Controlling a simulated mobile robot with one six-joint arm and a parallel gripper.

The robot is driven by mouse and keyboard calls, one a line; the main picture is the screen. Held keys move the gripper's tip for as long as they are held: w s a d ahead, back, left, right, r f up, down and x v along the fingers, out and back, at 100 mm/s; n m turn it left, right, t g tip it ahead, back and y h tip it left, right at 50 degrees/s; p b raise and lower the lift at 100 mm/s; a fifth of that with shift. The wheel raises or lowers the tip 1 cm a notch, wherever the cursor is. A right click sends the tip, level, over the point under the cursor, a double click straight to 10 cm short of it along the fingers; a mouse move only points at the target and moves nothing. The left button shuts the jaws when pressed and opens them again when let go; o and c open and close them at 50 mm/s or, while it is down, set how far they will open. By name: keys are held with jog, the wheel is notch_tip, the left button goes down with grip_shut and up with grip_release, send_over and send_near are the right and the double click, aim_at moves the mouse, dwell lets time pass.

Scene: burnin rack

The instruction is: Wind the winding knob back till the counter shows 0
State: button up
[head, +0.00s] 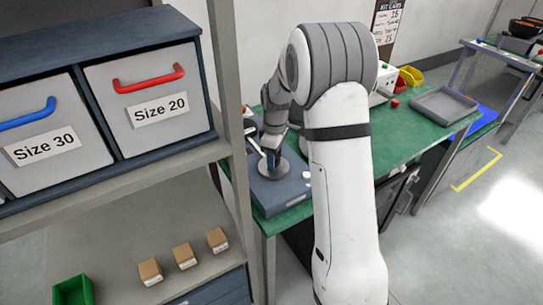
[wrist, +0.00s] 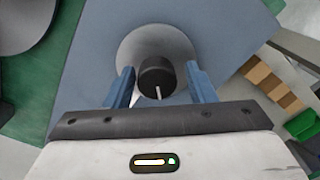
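The black winding knob (wrist: 157,72) with a white pointer line shows in the wrist view, standing on a round grey disc (wrist: 133,48) on a blue-grey base (wrist: 225,35). My gripper (wrist: 159,68) has its two blue fingers apart, one on each side of the knob, with a gap on both sides. In the head view, my gripper (head: 271,158) is over the disc (head: 292,164) on the base (head: 283,191) at the near end of the green bench. The knob is mostly hidden there. I cannot make out a counter reading in either view.
A shelf (head: 130,192) with drawers marked Size 30 and Size 20 stands close on the left, its post (head: 231,110) beside the bench. Small brown boxes (head: 183,256) and a green bin (head: 73,290) lie lower. A grey tray (head: 444,105) is farther along the bench (head: 400,140).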

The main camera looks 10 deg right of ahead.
jog(key=shift+o, duration=0.8)
jog(key=shift+w, duration=0.15)
jog(key=shift+r, duration=0.1)
jog(key=shift+r, duration=0.25)
notch_tip(320, 180, up, 7)
jog(key=shift+w+r+b, duration=0.1)
jog(key=shift+b, duration=0.35)
